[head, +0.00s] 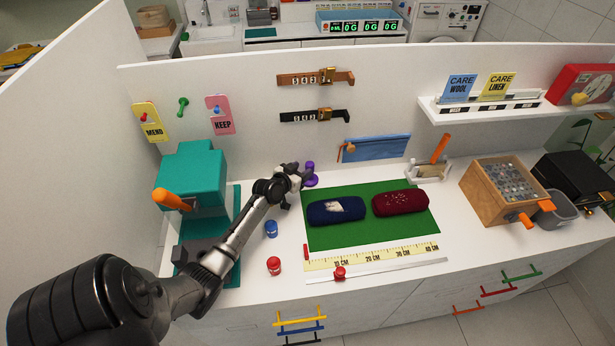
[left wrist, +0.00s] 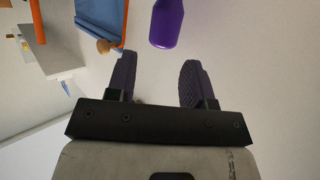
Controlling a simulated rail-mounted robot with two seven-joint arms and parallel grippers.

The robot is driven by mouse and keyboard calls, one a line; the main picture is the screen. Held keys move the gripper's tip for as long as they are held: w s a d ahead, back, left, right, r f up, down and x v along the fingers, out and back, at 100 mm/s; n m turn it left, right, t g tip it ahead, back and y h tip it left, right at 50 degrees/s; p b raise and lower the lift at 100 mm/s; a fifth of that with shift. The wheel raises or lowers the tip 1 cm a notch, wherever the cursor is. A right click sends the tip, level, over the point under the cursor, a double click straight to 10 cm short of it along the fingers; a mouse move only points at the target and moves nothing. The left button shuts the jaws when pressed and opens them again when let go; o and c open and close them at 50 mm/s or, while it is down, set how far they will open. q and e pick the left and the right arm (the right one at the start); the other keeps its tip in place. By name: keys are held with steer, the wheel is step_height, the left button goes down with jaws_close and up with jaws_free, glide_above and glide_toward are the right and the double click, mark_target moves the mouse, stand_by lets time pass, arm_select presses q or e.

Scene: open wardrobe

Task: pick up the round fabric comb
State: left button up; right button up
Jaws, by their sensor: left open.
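My left gripper (head: 300,177) reaches over the white worktop to the back left corner of the green mat. In the left wrist view its dark ribbed fingers (left wrist: 157,72) are apart with nothing between them. A small purple object (head: 310,174) stands right beside the fingertips; the left wrist view shows its rounded purple end (left wrist: 167,24) just beyond the fingers, not touching them. A blue round piece (head: 271,228) and a red round piece (head: 274,265) stand left of the mat. I cannot tell for sure which piece is the round fabric comb. My right gripper is not in view.
The green mat (head: 330,241) holds a folded dark blue knit (head: 336,210) and a dark red knit (head: 400,202). A teal machine (head: 192,176) stands left of my arm. A blue pouch (head: 375,148) hangs on the back panel. A wooden box (head: 477,192) is at right.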

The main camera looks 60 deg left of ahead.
mark_target(309, 164)
arm_select(q)
steer(key=shift+b+x, duration=0.55)
steer(key=shift+x, duration=2.1)
steer(key=shift+a, duration=0.15)
steer(key=shift+s, duration=0.1)
steer(key=shift+c, duration=0.5)
steer(key=c, duration=0.7)
jaws_close()
steer(key=shift+r, duration=0.15)
